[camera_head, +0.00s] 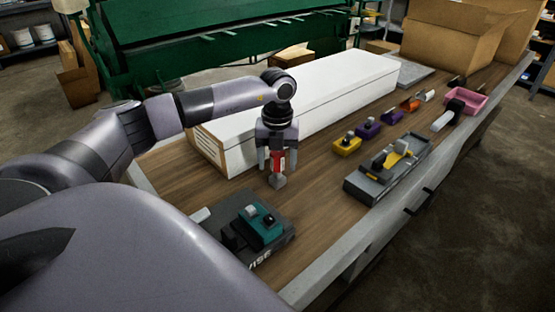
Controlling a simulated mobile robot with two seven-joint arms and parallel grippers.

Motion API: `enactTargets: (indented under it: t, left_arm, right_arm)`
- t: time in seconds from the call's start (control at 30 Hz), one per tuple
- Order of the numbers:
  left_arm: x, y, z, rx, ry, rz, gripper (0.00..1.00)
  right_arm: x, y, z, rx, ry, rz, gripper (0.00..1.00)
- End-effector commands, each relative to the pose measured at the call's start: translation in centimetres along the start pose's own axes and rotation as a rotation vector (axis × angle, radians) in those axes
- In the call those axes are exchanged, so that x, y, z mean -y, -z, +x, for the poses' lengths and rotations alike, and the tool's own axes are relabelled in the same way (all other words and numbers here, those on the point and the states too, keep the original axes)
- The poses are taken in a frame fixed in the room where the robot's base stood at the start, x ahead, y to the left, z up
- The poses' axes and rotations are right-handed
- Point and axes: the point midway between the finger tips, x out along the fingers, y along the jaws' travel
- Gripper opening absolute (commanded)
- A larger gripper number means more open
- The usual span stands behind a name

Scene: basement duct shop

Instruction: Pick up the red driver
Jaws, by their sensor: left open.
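The red driver (279,158) is near the middle of the wooden bench top, in front of the long white box. Only a small red part with a grey piece below it shows. My left gripper (276,168) points straight down over it, open, with its fingers around the red part. The fingers hide much of the driver, and I cannot tell whether they touch it. My right gripper is not in view.
The long white box (325,95) lies close behind the gripper. A teal tool (262,229) sits on a dark tray in front. A grey tray (372,188), yellow tool (347,145), purple tools (368,130) and pink bin (470,99) stand to the right.

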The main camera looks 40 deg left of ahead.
Motion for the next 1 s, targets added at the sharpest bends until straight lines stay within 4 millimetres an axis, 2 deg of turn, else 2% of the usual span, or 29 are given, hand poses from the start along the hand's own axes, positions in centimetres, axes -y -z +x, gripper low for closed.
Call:
enactTargets:
  t: [0.17, 0.2, 0.27, 0.4, 0.83, 1.0]
  left_arm:
    - [0.0, 0.0, 0.1, 0.000, 0.001, 0.000, 0.68]
    - [0.0, 0.0, 0.1, 0.000, 0.001, 0.000, 0.65]
    - [0.0, 0.0, 0.1, 0.000, 0.001, 0.000, 0.45]
    - [0.0, 0.0, 0.1, 0.000, 0.001, 0.000, 0.00]
    - [0.1, 0.0, -0.2, 0.001, 0.002, 0.000, 0.00]
    - [0.1, -0.1, -1.4, 0.003, 0.004, 0.000, 0.00]
  right_arm:
    - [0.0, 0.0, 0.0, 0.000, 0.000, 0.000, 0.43]
    - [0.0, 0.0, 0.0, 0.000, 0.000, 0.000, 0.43]
    - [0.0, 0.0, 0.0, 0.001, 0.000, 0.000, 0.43]
    - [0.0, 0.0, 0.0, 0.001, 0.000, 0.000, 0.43]
    - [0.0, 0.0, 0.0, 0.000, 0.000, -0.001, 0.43]
    - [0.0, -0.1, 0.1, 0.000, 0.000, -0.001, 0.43]
